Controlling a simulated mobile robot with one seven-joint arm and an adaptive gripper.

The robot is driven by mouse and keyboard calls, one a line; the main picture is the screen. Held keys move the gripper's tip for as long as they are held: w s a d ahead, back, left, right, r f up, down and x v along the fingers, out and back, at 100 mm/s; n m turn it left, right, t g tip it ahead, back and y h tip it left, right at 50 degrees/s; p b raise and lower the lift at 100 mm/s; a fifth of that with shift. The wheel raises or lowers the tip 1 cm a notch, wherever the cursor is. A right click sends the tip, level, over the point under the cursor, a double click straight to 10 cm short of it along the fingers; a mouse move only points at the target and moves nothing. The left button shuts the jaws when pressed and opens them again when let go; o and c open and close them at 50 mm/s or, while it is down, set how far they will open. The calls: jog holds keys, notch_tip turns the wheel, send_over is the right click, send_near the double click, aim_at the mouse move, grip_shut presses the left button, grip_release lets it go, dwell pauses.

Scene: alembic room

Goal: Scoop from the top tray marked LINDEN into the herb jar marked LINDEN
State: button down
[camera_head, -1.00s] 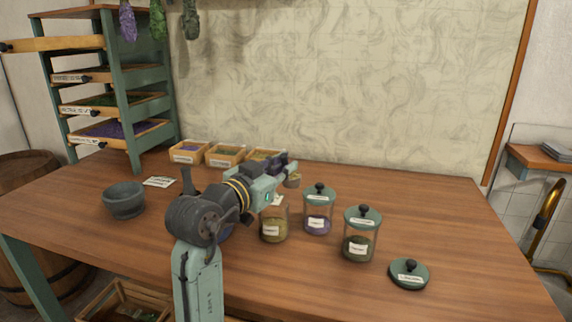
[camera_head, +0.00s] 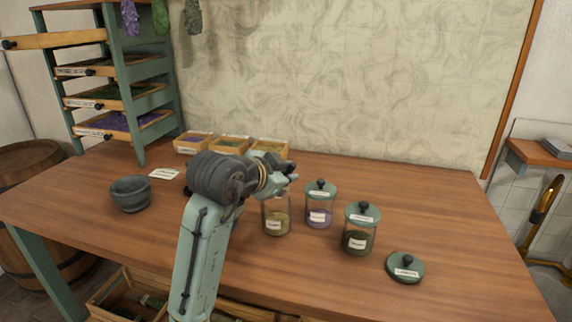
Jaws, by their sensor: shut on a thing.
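My gripper (camera_head: 287,176) is above the open jar, at its upper edge in the view. It is shut on the scoop, which is mostly hidden by the gripper and wrist. The open glass jar (camera_head: 277,222) holds yellow-green herb and has a white label too small to read. Its top is partly covered by my arm. A green lid with a black knob (camera_head: 405,266) lies on the table at the right. The top tray (camera_head: 62,41) of the green rack is pulled out to the left; its contents are not visible.
Two lidded jars, one with purple herb (camera_head: 319,214) and one with dark green (camera_head: 357,240), stand right of the open jar. Small wooden boxes (camera_head: 231,146) stand behind my arm. A dark mortar (camera_head: 130,195) and a paper card (camera_head: 164,174) are at left.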

aim_at(286, 174)
jog(key=m+y+p, duration=0.1)
jog(key=g+y+p, duration=0.1)
jog(key=shift+r+m+y, duration=0.2)
jog(key=shift+m+y, duration=0.2)
jog(key=shift+f+m+g+y, duration=0.2)
jog(key=shift+m+g+y, duration=0.1)
jog(key=shift+y, duration=0.3)
jog(key=shift+r, duration=0.1)
dwell(0.5)
jog(key=shift+r, duration=0.45)
jog(key=shift+n+h, duration=0.4)
jog(key=shift+h, duration=0.4)
jog(key=n+t+h+b, duration=0.1)
jog(key=h+b, duration=0.1)
jog(key=shift+n+t+h+b, duration=0.3)
jog(key=shift+n+t+h, duration=0.1)
jog(key=n+t+h+b, duration=0.1)
jog(key=b, duration=0.1)
jog(key=r+n+t+h+b, duration=0.1)
jog(key=n+h, duration=0.1)
jog(key=shift+r+t+b, duration=0.15)
jog(key=shift+t+b, duration=0.15)
jog(key=shift+b, duration=0.1)
jog(key=shift+r+n+t+h, duration=0.3)
jog(key=shift+r+n+h, duration=0.1)
jog(key=shift+r, duration=0.05)
jog(key=shift+f, duration=0.1)
